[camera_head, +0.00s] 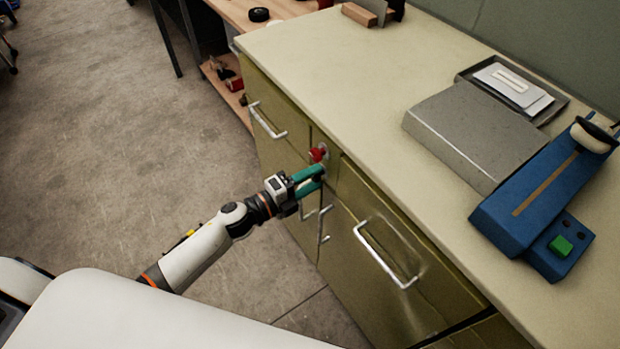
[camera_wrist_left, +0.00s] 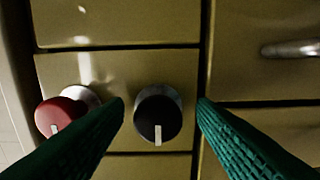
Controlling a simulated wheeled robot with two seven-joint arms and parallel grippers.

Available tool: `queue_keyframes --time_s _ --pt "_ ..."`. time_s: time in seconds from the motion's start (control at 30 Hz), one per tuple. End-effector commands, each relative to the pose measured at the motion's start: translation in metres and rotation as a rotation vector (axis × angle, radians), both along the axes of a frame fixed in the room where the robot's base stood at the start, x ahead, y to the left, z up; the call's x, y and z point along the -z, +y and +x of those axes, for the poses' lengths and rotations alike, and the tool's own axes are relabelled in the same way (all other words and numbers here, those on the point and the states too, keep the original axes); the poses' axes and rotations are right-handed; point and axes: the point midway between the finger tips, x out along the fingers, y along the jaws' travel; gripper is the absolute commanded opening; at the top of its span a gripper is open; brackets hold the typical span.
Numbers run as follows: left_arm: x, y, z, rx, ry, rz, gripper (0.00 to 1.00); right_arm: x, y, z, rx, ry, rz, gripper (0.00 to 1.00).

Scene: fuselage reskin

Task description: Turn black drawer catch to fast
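The black drawer catch (camera_wrist_left: 158,115) is a round knob with a white mark pointing down in the left wrist view. It sits on a small olive cabinet panel. My left gripper (camera_wrist_left: 162,108) is open, with one green finger to each side of the knob. Gaps show between the knob and both fingers. In the head view my left gripper (camera_head: 312,178) is at the cabinet front, and the black knob is mostly hidden by it there. A red knob (camera_wrist_left: 62,115) is beside the left finger; it also shows in the head view (camera_head: 318,154). My right gripper is not in view.
The olive cabinet has drawers with metal handles (camera_head: 386,262) that stick out near my arm. On its pale top (camera_head: 330,60) are a grey metal block (camera_head: 475,135), a blue device (camera_head: 545,195) and a tray (camera_head: 540,112). The floor to the left is clear.

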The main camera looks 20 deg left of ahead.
Motion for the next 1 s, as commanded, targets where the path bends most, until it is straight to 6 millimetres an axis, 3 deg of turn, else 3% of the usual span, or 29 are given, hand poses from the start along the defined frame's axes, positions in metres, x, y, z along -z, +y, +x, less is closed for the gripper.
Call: queue_keyframes --time_s 0.27,0.7,1.0 --pt "0.0 0.006 -0.007 -0.001 -0.001 -0.002 0.51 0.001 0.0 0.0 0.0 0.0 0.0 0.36" --pt "0.001 0.059 -0.076 -0.001 0.002 0.001 0.51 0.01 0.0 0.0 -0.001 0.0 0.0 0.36" --pt "0.0 0.074 -0.095 0.0 0.0 0.0 0.51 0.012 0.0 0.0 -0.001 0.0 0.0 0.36"
